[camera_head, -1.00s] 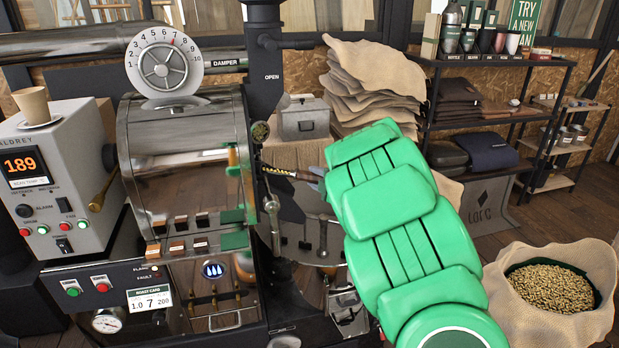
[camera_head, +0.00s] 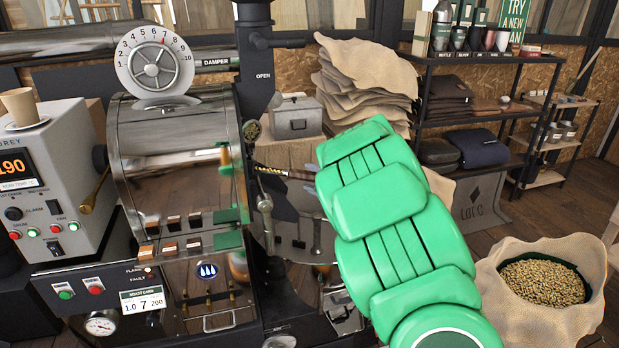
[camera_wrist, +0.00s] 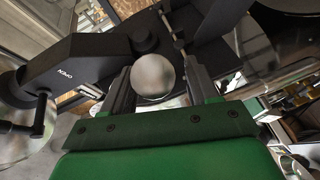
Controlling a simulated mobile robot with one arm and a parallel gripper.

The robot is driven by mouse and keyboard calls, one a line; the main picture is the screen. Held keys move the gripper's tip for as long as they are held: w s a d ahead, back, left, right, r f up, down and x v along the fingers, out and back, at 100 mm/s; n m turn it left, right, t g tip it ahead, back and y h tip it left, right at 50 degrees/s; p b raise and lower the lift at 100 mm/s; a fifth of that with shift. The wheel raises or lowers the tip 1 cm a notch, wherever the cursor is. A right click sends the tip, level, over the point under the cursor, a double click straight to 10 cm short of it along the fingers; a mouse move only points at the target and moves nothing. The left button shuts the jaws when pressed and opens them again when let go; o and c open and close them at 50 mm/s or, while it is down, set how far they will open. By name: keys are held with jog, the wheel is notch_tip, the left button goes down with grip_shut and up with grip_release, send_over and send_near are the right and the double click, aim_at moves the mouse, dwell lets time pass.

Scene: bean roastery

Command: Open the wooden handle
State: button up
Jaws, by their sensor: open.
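In the head view, a slim dark-brown handle with light markings (camera_head: 285,173) sticks out to the right from the front of the roaster (camera_head: 180,150). It looks like the wooden handle. My gripper (camera_head: 314,186) is at its right end, mostly hidden behind my green arm. In the wrist view my open gripper (camera_wrist: 158,70) has its two dark fingers on either side of a pale round knob (camera_wrist: 152,77). I cannot tell whether the fingers touch the knob, or whether it belongs to the handle.
A grey control box (camera_head: 60,170) with a cup on top stands left. A metal box (camera_head: 297,117) and stacked sacks (camera_head: 365,80) are behind. A shelf (camera_head: 470,122) stands at the back right, and a sack of beans (camera_head: 520,320) on the floor at the right.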

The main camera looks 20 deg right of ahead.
jog(key=v, duration=0.6)
jog(key=shift+s+r, duration=0.1)
jog(key=shift+s, duration=0.05)
jog(key=c, duration=0.4)
jog(key=shift+a+n+y, duration=0.2)
jog(key=shift+n+y, duration=0.2)
jog(key=shift+n, duration=0.2)
jog(key=shift+c, duration=1.3)
jog(key=n, duration=0.1)
jog(key=n+y, duration=0.1)
jog(key=a+n+g, duration=0.1)
jog(key=shift+w+f+y, duration=0.35)
jog(key=shift+w+y, duration=0.05)
grip_shut()
jog(key=n+g+y, duration=0.4)
jog(key=n+y, duration=0.1)
jog(key=n, duration=1.1)
send_near(313, 180)
jog(key=s+f, duration=0.1)
jog(key=s+d+n, duration=0.3)
jog(key=d+n, duration=0.4)
jog(key=d, duration=0.3)
jog(key=x, duration=1.4)
jog(key=shift+a+r+y, duration=0.35)
jog(key=shift+r+y, duration=0.05)
jog(key=shift+r, duration=0.2)
